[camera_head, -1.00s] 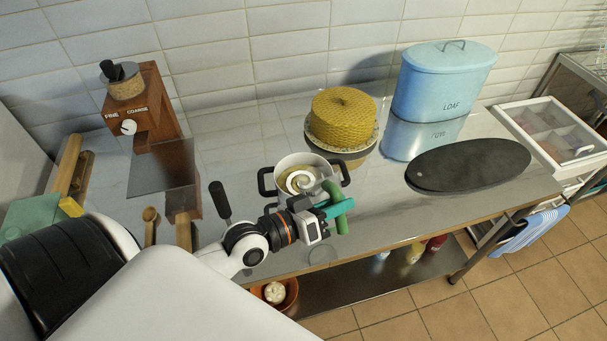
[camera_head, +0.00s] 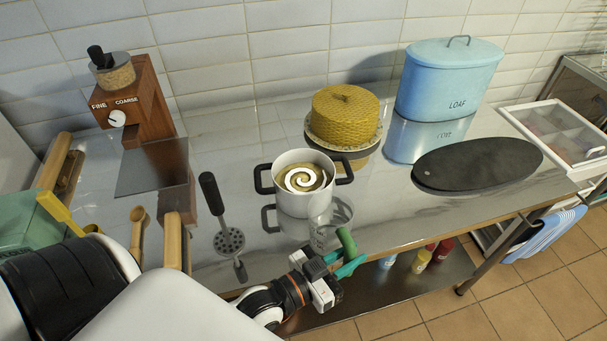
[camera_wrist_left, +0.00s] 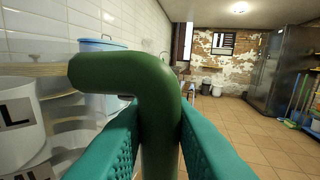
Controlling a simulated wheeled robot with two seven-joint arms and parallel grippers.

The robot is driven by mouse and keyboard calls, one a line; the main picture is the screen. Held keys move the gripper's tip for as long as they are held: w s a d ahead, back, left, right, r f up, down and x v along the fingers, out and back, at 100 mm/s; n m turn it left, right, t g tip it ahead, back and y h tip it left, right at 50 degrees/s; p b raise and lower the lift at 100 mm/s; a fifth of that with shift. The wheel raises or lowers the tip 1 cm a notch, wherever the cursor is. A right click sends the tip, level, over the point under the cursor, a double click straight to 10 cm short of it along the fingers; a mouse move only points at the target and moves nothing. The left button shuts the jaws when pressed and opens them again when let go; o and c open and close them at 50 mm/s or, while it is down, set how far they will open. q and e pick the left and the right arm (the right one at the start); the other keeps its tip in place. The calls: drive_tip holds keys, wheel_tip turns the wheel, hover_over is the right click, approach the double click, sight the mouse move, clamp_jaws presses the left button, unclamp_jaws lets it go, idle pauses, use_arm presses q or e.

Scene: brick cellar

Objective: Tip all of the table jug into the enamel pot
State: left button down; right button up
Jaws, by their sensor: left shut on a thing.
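The table jug (camera_head: 325,228) looks like clear glass with a green bent handle (camera_wrist_left: 155,100). It is faint in the head view, in front of the enamel pot, near the table's front edge. My left gripper (camera_head: 345,262) is shut on the green handle. In the left wrist view its teal fingers (camera_wrist_left: 105,145) pinch the handle, which stands upright. I cannot make out any contents in the jug. The white enamel pot (camera_head: 292,205) with dark side handles stands on the steel table, holding an olive-coloured filling with a white swirl. My right gripper is out of view.
A black-handled masher (camera_head: 213,200) stands left of the pot. Behind are a yellow woven dome (camera_head: 343,115) on a plate and a blue bread bin (camera_head: 445,80). A dark oval board (camera_head: 480,163) lies right. A wooden grinder (camera_head: 140,110) stands at the left.

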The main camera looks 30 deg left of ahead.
sight(352, 251)
use_arm(q)
drive_tip(key=shift+s+d+f+m, duration=0.1)
drive_tip(key=shift+d+f+m, duration=0.05)
drive_tip(key=shift+f+m, duration=0.15)
wheel_tip(352, 251, up, 6)
drive_tip(key=p, duration=0.6)
